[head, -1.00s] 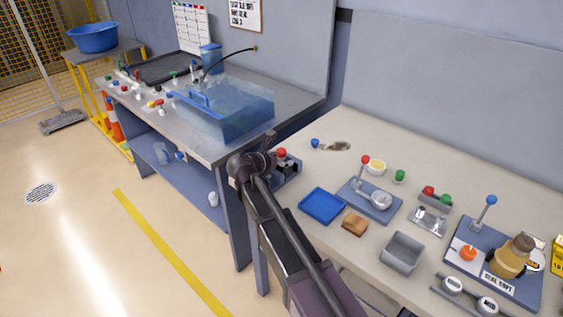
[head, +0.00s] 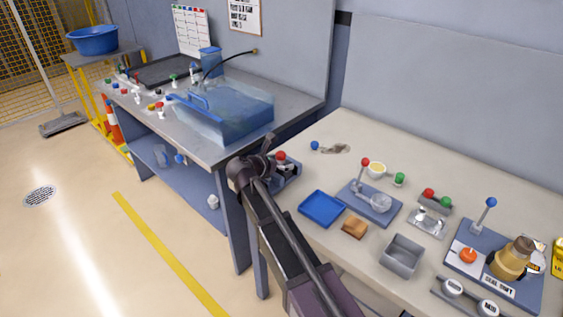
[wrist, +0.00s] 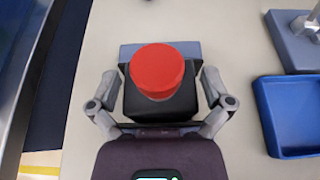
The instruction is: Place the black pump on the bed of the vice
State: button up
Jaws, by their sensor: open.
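The black pump (wrist: 160,108) is a black block with a round red cap (wrist: 157,68) on top, upright in the wrist view. It sits over a blue-grey base (wrist: 192,50), which looks like the bed of the vice; its jaws cannot be made out. In the head view the red cap (head: 281,155) shows above the blue-grey vice (head: 288,181) at the near left end of the bench. My gripper (wrist: 160,82) is open, one finger on each side of the black block, with small gaps visible. In the head view my gripper (head: 266,156) hides part of the pump.
A blue tray (head: 321,208) lies right of the vice, with a brown block (head: 354,228) and a grey bin (head: 402,255) nearer. A lever fixture (head: 372,203) stands behind the tray. A side table with a clear blue tank (head: 235,115) is at left.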

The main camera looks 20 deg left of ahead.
jog(key=shift+r, duration=0.15)
jog(key=p+v, duration=0.4)
jog(key=v, duration=0.6)
jog(key=shift+s+r, duration=0.2)
jog(key=shift+p+v, duration=0.35)
jog(key=shift+v, duration=0.4)
jog(key=shift+f, duration=0.1)
